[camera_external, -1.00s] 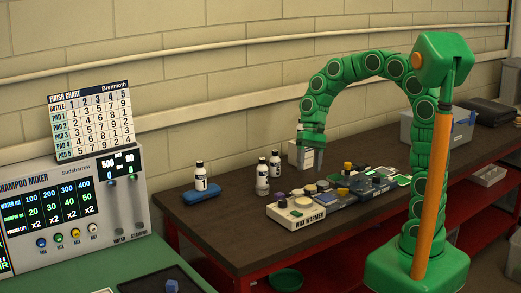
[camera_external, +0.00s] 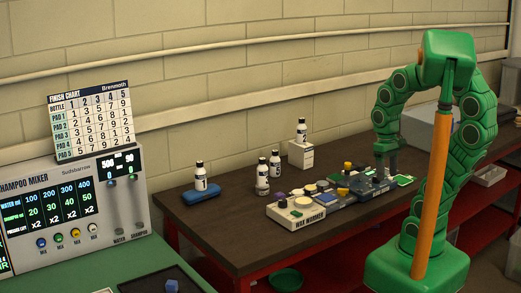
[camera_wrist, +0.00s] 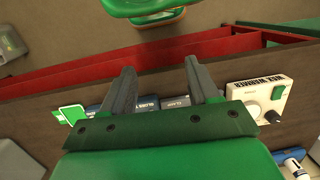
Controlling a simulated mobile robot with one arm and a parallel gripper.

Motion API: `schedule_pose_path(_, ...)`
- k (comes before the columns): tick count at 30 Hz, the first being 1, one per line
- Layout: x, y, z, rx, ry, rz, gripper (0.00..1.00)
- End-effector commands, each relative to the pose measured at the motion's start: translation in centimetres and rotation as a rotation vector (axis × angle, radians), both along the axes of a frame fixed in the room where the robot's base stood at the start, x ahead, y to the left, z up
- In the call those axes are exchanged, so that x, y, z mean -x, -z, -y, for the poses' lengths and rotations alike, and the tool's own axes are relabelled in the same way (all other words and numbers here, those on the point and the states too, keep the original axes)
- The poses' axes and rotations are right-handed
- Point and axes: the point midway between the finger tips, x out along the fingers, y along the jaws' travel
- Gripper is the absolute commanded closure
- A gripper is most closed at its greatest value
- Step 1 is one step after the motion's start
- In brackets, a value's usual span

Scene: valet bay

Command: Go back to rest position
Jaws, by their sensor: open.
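My gripper (camera_external: 386,172) points down over the right end of the row of devices on the dark workbench (camera_external: 228,222) in the external view. In the wrist view, the two fingers of my gripper (camera_wrist: 158,88) stand apart with nothing between them. Beneath and beyond them lie the wax warmer (camera_wrist: 262,97) and a device labelled clamp (camera_wrist: 176,101). The wax warmer also shows in the external view (camera_external: 298,217), at the left end of the row. The exact gap between my fingertips and the devices is hard to tell.
A grey bin (camera_external: 430,128) stands behind my arm. The shampoo mixer (camera_external: 72,212) is at the left. The bench's front left is bare.

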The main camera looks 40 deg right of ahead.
Motion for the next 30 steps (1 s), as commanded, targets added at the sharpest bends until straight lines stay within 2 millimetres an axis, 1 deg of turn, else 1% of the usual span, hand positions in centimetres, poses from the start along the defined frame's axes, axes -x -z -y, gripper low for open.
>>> schedule_pose_path(1, 0.7, 0.0, 0.6, 0.012, -0.003, 0.009, 0.40)
schedule_pose_path(3, 1.4, 0.2, 1.1, 0.021, -0.011, 0.010, 0.40)
schedule_pose_path(7, 2.0, 0.3, 1.5, 0.030, -0.019, 0.013, 0.40)
schedule_pose_path(30, 2.0, 0.4, 1.5, 0.029, -0.021, 0.012, 0.40)
